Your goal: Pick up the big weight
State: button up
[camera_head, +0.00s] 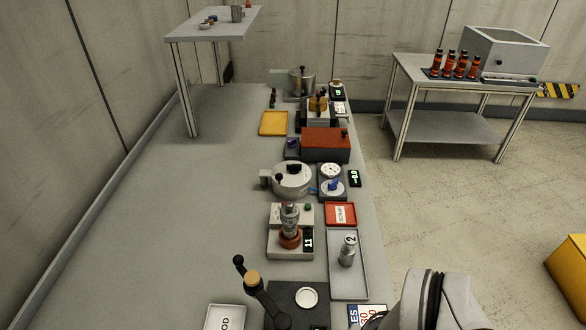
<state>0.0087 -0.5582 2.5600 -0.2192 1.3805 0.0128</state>
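A silvery metal cylinder marked 2 (347,251) stands in a long grey tray (348,287) on the right side of the bench. It looks like a weight, and no second loose one shows beside it for comparing size. A stacked metal piece (289,220) with a reddish-brown base sits on a pale device with a display reading 11. I cannot tell whether it is a weight. A white and black link of my arm shows at the bottom right, to the right of the tray. My gripper's fingertips are not in view.
A red SCRAP bin (340,214) is just behind the tray. A round pot-like unit (291,180) and a red box (325,144) stand farther back. The bench's left side is clear.

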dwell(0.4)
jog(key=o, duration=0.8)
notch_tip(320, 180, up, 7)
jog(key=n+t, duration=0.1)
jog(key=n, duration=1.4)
send_over(290, 204)
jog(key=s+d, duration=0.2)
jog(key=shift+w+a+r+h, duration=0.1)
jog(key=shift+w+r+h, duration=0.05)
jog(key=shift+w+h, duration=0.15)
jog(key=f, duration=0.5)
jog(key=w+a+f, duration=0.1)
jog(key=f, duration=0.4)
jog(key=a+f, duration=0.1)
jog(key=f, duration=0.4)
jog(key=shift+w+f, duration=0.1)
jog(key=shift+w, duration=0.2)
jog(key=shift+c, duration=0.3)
